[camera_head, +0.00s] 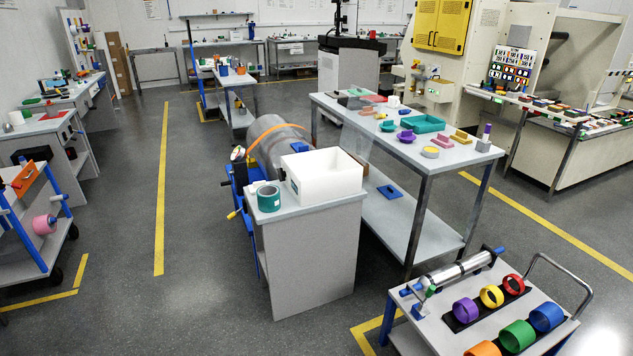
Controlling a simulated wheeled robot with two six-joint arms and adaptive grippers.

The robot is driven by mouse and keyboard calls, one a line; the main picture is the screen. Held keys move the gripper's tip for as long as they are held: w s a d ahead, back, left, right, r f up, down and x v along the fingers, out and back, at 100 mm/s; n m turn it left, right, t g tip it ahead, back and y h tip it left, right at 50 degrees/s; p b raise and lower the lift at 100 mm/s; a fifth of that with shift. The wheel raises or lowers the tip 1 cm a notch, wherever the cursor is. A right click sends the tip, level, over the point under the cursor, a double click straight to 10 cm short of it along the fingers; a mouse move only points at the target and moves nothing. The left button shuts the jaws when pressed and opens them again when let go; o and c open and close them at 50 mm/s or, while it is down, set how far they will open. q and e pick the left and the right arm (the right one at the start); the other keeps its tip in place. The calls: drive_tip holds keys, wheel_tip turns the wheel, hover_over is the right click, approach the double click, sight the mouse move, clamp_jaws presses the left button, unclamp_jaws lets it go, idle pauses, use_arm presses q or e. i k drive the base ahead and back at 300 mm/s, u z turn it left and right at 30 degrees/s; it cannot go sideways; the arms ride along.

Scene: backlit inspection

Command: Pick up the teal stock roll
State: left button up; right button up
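A teal stock roll (269,202) stands upright near the front left corner of the grey cabinet top (312,205). Its top has a paler ring and a dark centre. It is close beside a white open bin (333,181) on the same top; I cannot tell whether they touch. Neither of my grippers shows in the head view.
A large grey cylinder (275,140) on a blue frame stands behind the cabinet. A long table (400,140) with small coloured parts is to its right. A cart (480,320) with coloured rings stands at front right.

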sight(269, 198)
drive_tip(key=z, duration=0.3)
drive_tip(key=i, duration=1.75)
drive_tip(key=z, duration=0.2)
